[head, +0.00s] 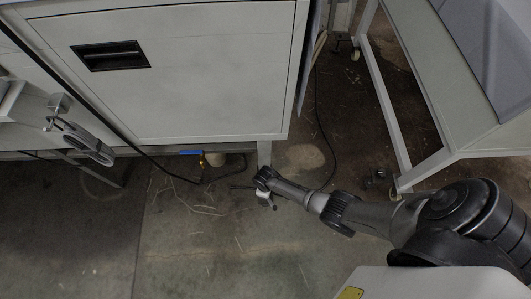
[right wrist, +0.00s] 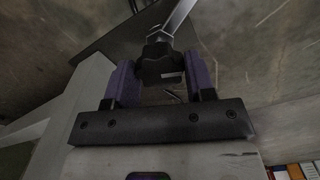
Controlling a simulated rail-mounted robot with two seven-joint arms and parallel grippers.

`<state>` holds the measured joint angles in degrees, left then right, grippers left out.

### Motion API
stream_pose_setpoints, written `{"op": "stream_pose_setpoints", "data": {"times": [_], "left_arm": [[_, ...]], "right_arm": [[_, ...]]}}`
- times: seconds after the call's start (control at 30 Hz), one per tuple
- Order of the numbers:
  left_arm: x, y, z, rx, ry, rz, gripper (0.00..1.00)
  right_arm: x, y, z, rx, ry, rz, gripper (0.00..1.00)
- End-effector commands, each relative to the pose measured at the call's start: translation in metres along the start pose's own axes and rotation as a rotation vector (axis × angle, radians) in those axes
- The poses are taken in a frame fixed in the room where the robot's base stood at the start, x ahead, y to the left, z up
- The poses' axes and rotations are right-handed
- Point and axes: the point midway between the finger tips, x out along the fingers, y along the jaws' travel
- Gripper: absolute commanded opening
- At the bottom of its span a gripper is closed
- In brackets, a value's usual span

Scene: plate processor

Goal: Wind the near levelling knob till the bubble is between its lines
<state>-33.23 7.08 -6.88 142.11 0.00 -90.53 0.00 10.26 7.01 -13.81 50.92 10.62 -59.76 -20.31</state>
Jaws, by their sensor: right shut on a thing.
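The near levelling knob (right wrist: 161,64) is a dark lobed knob on a bright metal stem, seen in the right wrist view. My right gripper (right wrist: 160,76) has its two purple fingers on either side of it, shut on it. In the head view my right gripper (head: 265,181) is low, at the foot of the processor's near right leg (head: 264,153). The knob cannot be made out there. The processor (head: 200,85) is a pale cabinet with a black recessed handle (head: 110,55). I cannot make out the bubble or its lines. My left gripper is not in view.
A blue-handled yellow fitting (head: 197,154) sits under the processor's front edge. A black cable (head: 321,130) runs along the floor beyond my right gripper. A pale wheeled frame (head: 383,95) stands at the right. The floor (head: 200,245) in front is mostly clear.

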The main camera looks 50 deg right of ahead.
Motion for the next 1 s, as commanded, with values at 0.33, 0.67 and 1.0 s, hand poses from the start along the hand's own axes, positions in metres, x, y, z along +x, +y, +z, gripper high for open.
{"op": "stream_pose_setpoints", "data": {"times": [0.33,0.67,1.0], "left_arm": [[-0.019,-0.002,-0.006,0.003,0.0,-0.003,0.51],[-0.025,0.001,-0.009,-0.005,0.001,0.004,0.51],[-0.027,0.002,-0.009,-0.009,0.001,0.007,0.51]], "right_arm": [[-0.002,-0.001,-0.001,0.288,0.0,-0.002,0.26],[-0.001,0.0,-0.001,0.469,0.0,-0.001,0.26],[0.0,0.0,-0.001,0.535,0.002,0.0,0.26]]}}
